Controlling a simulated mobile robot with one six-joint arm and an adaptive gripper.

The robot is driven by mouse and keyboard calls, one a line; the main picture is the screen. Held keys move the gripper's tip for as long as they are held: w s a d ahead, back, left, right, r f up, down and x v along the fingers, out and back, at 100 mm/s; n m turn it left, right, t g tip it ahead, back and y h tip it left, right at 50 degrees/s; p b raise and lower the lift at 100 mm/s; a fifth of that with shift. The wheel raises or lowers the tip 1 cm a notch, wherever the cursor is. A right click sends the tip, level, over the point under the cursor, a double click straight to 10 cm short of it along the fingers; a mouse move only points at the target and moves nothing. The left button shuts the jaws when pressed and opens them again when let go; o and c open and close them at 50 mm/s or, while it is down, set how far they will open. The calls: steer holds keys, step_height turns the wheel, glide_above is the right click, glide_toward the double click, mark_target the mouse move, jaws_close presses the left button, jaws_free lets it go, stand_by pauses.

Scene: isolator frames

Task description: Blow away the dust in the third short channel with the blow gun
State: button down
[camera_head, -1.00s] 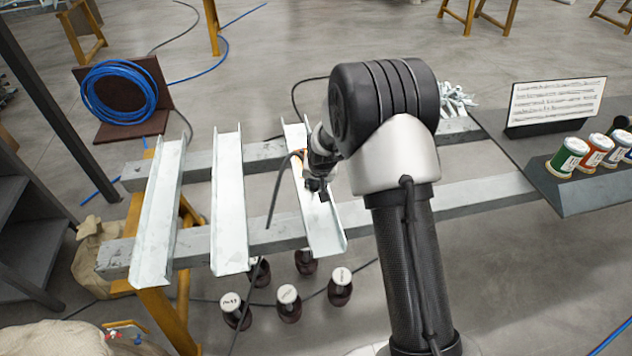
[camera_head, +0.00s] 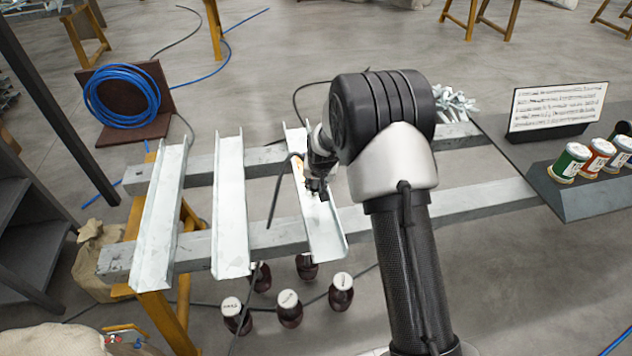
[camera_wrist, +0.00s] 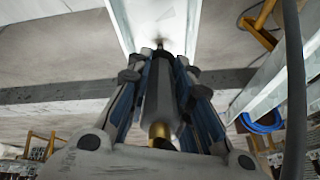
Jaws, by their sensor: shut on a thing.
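Three short pale metal channels lie side by side across two grey beams: a left one (camera_head: 160,220), a middle one (camera_head: 230,215) and a right one (camera_head: 325,238). My gripper (camera_head: 318,188) is over the right channel, hiding part of its middle. In the wrist view my gripper (camera_wrist: 160,62) is shut on the blow gun (camera_wrist: 158,95), a dark grey cylinder with a brass fitting. The blow gun's far end points at the pale inside of the channel (camera_wrist: 140,18). I cannot tell its gap to the channel. A small dark spot shows at the tip; dust is not clearly visible.
Several dark jars with white lids (camera_head: 290,308) stand on the floor below the beams. A blue hose coil (camera_head: 122,95) hangs at the back left. Spools (camera_head: 570,162) and a text board (camera_head: 557,108) stand on the dark shelf at the right. A dark cable hangs beside my wrist.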

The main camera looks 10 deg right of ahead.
steer(key=shift+r+p, duration=2.6)
steer(key=shift+r, duration=1.8)
